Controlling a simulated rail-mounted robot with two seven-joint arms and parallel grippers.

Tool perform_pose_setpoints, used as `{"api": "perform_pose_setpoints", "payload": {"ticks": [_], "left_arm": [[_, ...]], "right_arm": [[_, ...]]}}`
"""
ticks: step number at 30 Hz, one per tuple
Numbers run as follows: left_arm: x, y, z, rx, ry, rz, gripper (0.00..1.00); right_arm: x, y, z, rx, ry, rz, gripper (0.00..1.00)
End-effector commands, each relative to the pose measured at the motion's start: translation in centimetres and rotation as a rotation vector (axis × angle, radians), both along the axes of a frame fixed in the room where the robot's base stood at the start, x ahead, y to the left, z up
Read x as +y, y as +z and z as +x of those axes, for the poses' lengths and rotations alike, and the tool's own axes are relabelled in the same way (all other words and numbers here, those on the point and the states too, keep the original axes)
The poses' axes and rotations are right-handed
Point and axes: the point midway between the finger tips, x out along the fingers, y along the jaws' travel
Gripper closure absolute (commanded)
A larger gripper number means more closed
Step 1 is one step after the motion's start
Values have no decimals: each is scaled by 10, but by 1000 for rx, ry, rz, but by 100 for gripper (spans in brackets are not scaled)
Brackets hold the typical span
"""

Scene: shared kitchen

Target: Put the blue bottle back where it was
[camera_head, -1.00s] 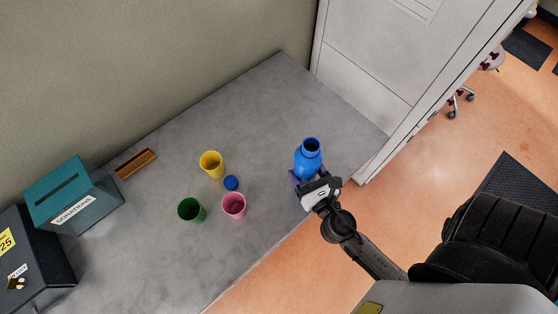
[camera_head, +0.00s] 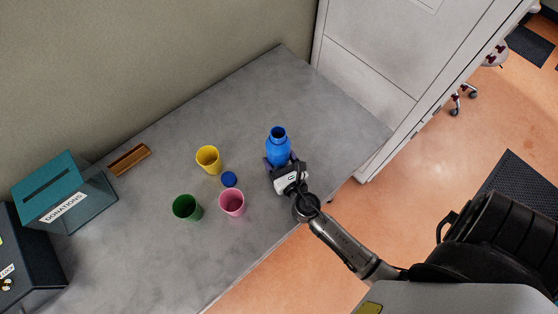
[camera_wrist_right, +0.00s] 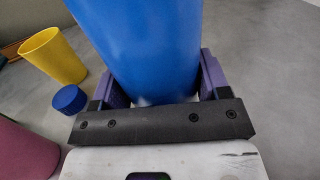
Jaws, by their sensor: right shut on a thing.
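The blue bottle (camera_head: 278,149) is upright and uncapped over the grey counter, right of the cups. My right gripper (camera_head: 280,163) is shut on its lower part. In the right wrist view the bottle (camera_wrist_right: 145,45) fills the space between the purple fingers of the gripper (camera_wrist_right: 163,88). I cannot tell whether its base touches the counter. A blue cap (camera_head: 229,180) lies on the counter to the bottle's left, and it also shows in the right wrist view (camera_wrist_right: 69,99). My left gripper is not in view.
A yellow cup (camera_head: 208,158), a pink cup (camera_head: 232,203) and a green cup (camera_head: 187,208) stand around the cap. A wooden block (camera_head: 129,159) and a teal donations box (camera_head: 63,192) are at the left. The counter (camera_head: 310,95) is clear behind and right of the bottle.

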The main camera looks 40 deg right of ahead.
Motion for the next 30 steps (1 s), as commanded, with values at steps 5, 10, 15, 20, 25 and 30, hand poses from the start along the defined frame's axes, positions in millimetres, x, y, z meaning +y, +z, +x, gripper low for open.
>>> {"api": "perform_pose_setpoints", "payload": {"ticks": [5,10,15,20,25,30], "left_arm": [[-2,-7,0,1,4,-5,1],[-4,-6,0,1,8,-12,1],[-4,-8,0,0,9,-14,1],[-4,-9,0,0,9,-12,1],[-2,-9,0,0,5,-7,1],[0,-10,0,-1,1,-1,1]], "right_arm": [[0,-9,0,-2,0,-1,64],[0,-8,0,-2,0,0,64],[0,-11,0,-2,1,0,64],[0,-12,0,-1,1,0,25],[0,-12,0,-1,0,0,9],[0,-12,0,-1,0,1,5]]}}
